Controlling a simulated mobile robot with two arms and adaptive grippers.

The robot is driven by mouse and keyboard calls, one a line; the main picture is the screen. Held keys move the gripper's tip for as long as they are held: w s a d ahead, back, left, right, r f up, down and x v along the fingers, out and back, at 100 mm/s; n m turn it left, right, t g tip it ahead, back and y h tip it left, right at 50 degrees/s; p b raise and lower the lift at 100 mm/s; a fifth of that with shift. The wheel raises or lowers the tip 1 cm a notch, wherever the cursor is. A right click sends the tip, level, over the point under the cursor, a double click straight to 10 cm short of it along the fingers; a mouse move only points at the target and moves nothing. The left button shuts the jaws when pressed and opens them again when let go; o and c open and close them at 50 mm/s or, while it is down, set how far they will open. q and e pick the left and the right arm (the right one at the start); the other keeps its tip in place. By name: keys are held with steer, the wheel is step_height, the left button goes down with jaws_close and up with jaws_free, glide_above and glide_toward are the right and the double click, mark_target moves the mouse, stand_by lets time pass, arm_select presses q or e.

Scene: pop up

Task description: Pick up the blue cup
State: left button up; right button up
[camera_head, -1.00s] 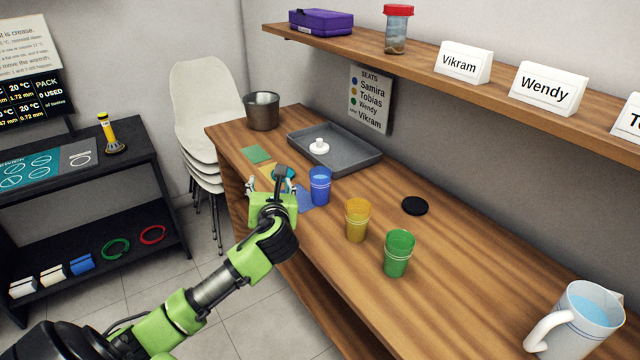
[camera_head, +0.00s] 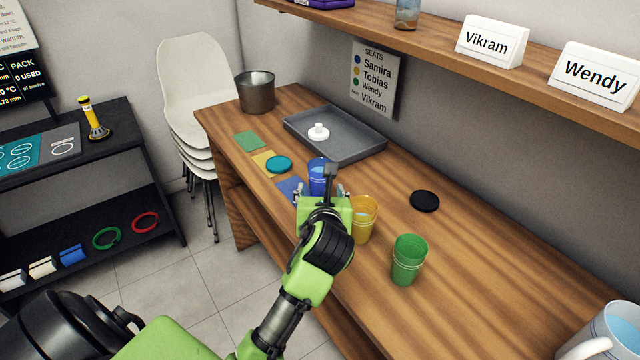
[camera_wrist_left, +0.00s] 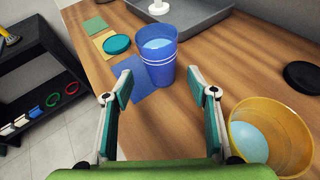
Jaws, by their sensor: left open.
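The blue cup (camera_head: 318,174) stands upright on the wooden table, beside a blue square mat (camera_head: 291,188). My left gripper (camera_head: 322,192) is open and empty, low over the table on the near side of the cup. Its two fingers also show in the left wrist view (camera_wrist_left: 159,84). In the head view the gripper hides the cup's lower part. My right gripper is not in view.
A yellow cup (camera_head: 362,222) stands close to the right of my left gripper, with a green cup (camera_head: 408,262) further right. A teal disc (camera_head: 278,164) lies on the yellow mat (camera_head: 262,160). A grey tray (camera_head: 355,147) lies behind. A black disc (camera_head: 424,201) lies right.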

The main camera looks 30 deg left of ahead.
mark_target(320, 190)
arm_select(q)
steer(key=shift+w+a+f, duration=0.15)
steer(key=shift+w+f, duration=0.05)
steer(key=shift+f, duration=0.3)
steer(key=shift+w+a+f, duration=0.1)
steer(key=shift+w+f, duration=0.05)
steer(key=shift+f, duration=0.3)
steer(key=x, duration=0.6)
steer(key=shift+w+a+f, duration=0.2)
steer(key=shift+w, duration=0.1)
steer(key=shift+c, duration=0.4)
steer(key=c, duration=1.3)
